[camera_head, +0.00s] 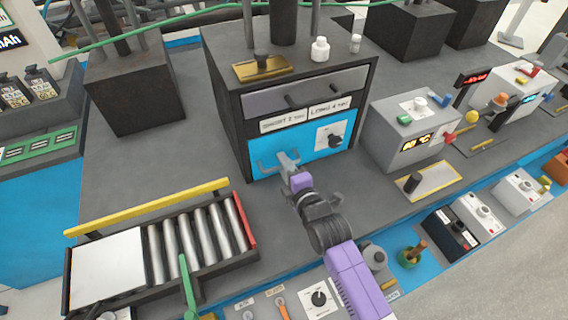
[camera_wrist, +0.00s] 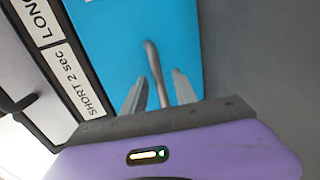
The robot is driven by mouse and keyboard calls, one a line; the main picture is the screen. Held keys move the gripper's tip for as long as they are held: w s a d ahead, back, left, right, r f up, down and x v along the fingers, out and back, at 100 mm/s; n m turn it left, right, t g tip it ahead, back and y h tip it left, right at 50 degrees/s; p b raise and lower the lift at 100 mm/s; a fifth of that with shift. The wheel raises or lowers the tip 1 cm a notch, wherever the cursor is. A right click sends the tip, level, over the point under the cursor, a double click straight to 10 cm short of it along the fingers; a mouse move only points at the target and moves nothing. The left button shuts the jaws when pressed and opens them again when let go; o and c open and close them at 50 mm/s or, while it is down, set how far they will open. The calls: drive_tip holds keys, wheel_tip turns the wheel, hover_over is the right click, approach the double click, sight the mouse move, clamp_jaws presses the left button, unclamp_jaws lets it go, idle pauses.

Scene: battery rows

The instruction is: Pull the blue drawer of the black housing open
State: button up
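The black housing (camera_head: 231,113) stands in the middle of the bench in the head view. Its blue drawer (camera_head: 262,148) is in the lower part of the front and looks shut, flush with the housing. The blue front also fills the top of the wrist view (camera_wrist: 120,40). A grey bar handle (camera_wrist: 151,55) is on the drawer front. My gripper (camera_head: 286,158) is in front of the drawer at the handle. In the wrist view its two fingers (camera_wrist: 160,85) are apart, with the handle bar between them. Whether either finger touches the bar I cannot tell.
A grey drawer (camera_head: 300,92) with dark handles sits above two white labels. A dial plate (camera_head: 330,134) is at the right of the blue front. A roller conveyor (camera_head: 195,240) lies front left, a grey display box (camera_head: 400,130) to the right. Bench surface left of the housing is clear.

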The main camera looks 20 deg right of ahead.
drive_tip(key=shift+w, duration=0.2)
clamp_jaws()
idle(1.4)
